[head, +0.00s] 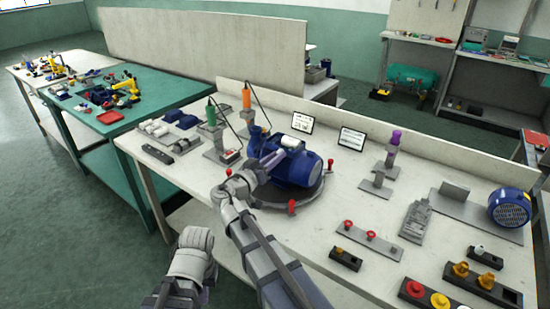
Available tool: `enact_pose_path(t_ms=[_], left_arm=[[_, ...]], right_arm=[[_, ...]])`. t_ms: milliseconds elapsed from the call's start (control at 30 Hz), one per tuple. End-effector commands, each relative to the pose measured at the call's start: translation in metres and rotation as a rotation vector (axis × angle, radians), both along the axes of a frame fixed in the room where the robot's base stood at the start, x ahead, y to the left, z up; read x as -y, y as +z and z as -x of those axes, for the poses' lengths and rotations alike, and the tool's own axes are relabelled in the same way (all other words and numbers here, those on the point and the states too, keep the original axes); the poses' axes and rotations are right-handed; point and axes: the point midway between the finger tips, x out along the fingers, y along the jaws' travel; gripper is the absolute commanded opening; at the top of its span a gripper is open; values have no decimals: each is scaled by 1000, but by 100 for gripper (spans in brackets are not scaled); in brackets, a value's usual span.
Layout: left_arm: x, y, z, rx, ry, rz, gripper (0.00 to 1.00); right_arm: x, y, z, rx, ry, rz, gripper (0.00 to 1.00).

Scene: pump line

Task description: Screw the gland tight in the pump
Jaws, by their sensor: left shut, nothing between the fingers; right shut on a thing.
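The blue pump (300,168) sits on a round dark turntable plate (315,193) on the white bench. My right gripper (264,164) is at the near left end of the pump, shut on a small part there. That part is mostly hidden by the fingers; by its place it is the gland, and how deep it sits cannot be seen. My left gripper (193,245) is low in front of the bench's front edge, away from the pump. It is shut and empty, and its fingertips are hard to make out.
Red-handled clamps (291,206) stand around the plate. Green (211,114) and orange (246,96) corded tools stand behind on the left. A purple-topped tool (394,142) stands on the right.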

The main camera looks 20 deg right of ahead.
Motion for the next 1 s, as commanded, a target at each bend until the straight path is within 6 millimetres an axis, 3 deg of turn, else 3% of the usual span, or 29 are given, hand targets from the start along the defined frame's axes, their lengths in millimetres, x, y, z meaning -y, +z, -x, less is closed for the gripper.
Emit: enact_pose_path(t_ms=[333,633,1000], left_arm=[[0,0,0,0,0,0,0],[0,0,0,0,0,0,0],[0,0,0,0,0,0,0]], right_arm=[[0,0,0,24,0,-19,0],[0,0,0,233,0,-181,0],[0,0,0,265,1,-206,0]])
